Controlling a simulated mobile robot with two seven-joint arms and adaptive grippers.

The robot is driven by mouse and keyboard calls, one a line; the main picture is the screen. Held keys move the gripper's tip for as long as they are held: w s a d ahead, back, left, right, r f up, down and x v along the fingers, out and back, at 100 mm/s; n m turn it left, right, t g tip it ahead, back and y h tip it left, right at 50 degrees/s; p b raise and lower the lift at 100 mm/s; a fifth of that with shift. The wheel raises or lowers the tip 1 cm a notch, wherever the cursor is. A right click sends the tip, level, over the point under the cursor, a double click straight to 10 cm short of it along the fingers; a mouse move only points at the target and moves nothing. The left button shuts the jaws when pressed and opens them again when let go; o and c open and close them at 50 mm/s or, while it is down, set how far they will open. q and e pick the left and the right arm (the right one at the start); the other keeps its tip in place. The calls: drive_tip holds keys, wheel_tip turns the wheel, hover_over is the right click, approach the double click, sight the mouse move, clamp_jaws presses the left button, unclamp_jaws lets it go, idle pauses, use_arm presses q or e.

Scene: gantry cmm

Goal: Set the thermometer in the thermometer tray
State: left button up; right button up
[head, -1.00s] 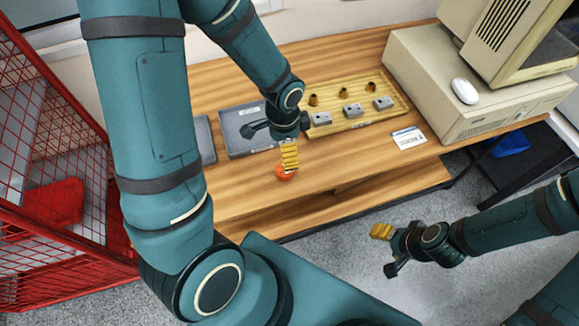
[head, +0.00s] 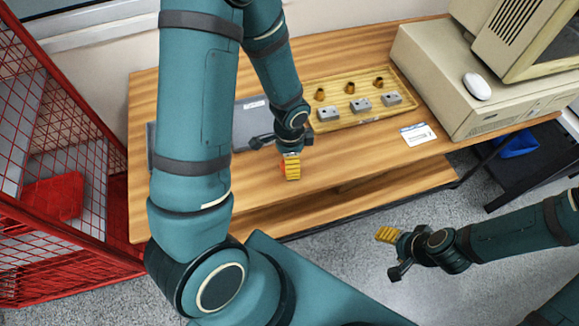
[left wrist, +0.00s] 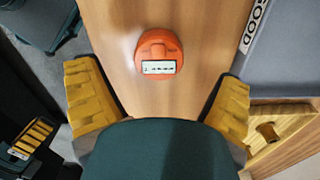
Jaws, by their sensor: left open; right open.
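The thermometer appears to be an orange round piece with a small white display, lying on the wooden bench in the left wrist view (left wrist: 158,60). In the head view it is mostly hidden behind a yellow finger. My left gripper (head: 290,162) is open above the bench at the thermometer. In the left wrist view its two yellow fingers (left wrist: 158,100) stand apart on either side, with the thermometer just beyond them. My right gripper (head: 392,252) is open and empty, off the bench's front edge. I cannot tell which tray is the thermometer tray.
A yellow tray (head: 338,122) holds grey blocks and brown pieces. A dark grey tray or mat (head: 247,122) lies partly behind my left arm; a label reads GOOD (left wrist: 254,25). A white card (head: 418,134), beige computer (head: 425,70) and mouse (head: 477,87) are right. A red cage (head: 60,150) stands left.

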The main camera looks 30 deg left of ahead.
use_arm(q)
wheel_tip(320, 180, down, 4)
drive_tip(key=shift+s+r+b, duration=0.1)
drive_tip(key=shift+b, duration=0.45)
drive_tip(key=c, duration=1.4)
